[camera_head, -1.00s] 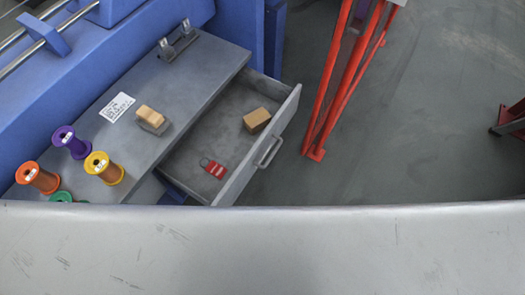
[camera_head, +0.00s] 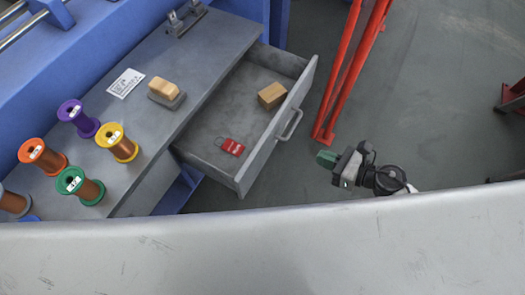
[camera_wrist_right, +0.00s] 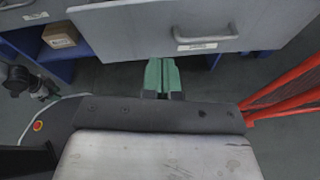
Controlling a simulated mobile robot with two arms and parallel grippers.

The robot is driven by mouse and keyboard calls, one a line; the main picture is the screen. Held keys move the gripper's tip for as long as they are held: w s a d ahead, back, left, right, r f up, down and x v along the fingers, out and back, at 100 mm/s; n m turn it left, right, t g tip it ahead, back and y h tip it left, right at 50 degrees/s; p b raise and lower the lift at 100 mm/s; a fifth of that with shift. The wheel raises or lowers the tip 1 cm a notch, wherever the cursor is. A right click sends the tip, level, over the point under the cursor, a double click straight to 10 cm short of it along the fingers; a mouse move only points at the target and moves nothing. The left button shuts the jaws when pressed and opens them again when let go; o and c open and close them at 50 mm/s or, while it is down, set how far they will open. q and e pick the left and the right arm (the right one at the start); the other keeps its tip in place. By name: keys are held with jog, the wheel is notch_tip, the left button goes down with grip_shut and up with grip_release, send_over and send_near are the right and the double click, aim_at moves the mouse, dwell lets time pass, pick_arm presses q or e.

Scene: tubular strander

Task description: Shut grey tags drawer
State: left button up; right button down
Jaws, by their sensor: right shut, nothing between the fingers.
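The grey drawer (camera_head: 243,158) is pulled out of the grey bench. A small brown box (camera_head: 272,96) and a red tag (camera_head: 230,146) lie inside it. Its bar handle (camera_head: 290,124) is on the front face, which also shows in the right wrist view (camera_wrist_right: 150,32) with the handle (camera_wrist_right: 206,38). My right gripper (camera_head: 327,159) is shut and empty, right of the drawer front and apart from it in the head view. Its green fingertips (camera_wrist_right: 162,75) are below the front's lower edge in the wrist view, left of the handle. My left gripper is not seen.
Spools, including a yellow one (camera_head: 123,148), a sanding block (camera_head: 165,93) and a white label (camera_head: 126,83) are on the bench top (camera_head: 200,60). A red frame (camera_head: 348,75) stands right of the drawer. A pale surface spans the head view's bottom.

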jog(key=a+n, duration=0.1)
jog(key=n, duration=0.1)
jog(key=p, duration=0.2)
send_near(266, 140)
jog(key=shift+g+y, duration=0.3)
jog(key=x, duration=0.6)
jog(key=shift+w+f, duration=0.4)
jog(key=shift+w+a, duration=0.25)
jog(key=shift+a, duration=0.1)
jog(key=w+a+b, duration=0.2)
jog(key=w+a, duration=0.8)
jog(key=a, duration=0.5)
jog(key=shift+a+b, duration=0.2)
jog(key=shift+b, duration=0.1)
jog(key=shift+w+d+f, duration=0.1)
jog(key=shift+w, duration=0.05)
